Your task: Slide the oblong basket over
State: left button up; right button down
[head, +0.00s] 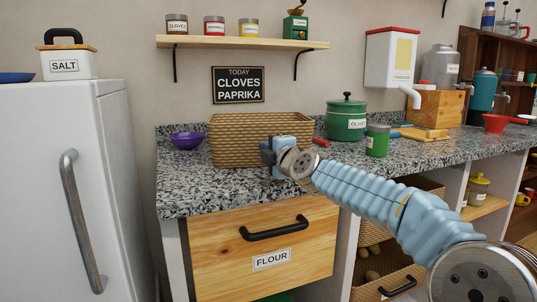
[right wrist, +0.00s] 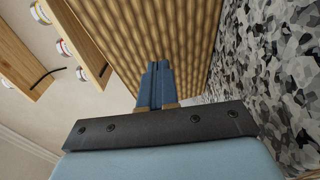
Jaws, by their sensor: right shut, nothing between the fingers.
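The oblong basket (head: 232,127) is tan and woven, and stands upright on the speckled granite counter (head: 195,196). My right gripper (head: 268,152) is at the basket's front face, toward its right half. In the right wrist view the basket's woven wall (right wrist: 185,45) fills the upper middle, and the shut blue fingers of my right gripper (right wrist: 158,70) point at it with nothing between them. The fingertips look close to or against the wall; I cannot tell if they touch. My left gripper is not in view.
A purple bowl (head: 187,140) is left of the basket. A green pot (head: 346,119) and a green tin (head: 377,141) stand to its right, with a red-handled item (head: 321,142) between. A shelf (head: 240,42) hangs above. The front left counter is clear.

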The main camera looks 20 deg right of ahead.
jog(key=shift+w+d, duration=0.25)
jog(key=shift+w, duration=0.05)
jog(key=shift+r, duration=0.1)
jog(key=w+d+b, duration=0.2)
jog(key=shift+w, duration=0.3)
jog(key=shift+w+d, duration=0.15)
jog(key=shift+d, duration=0.1)
jog(key=shift+a, duration=0.1)
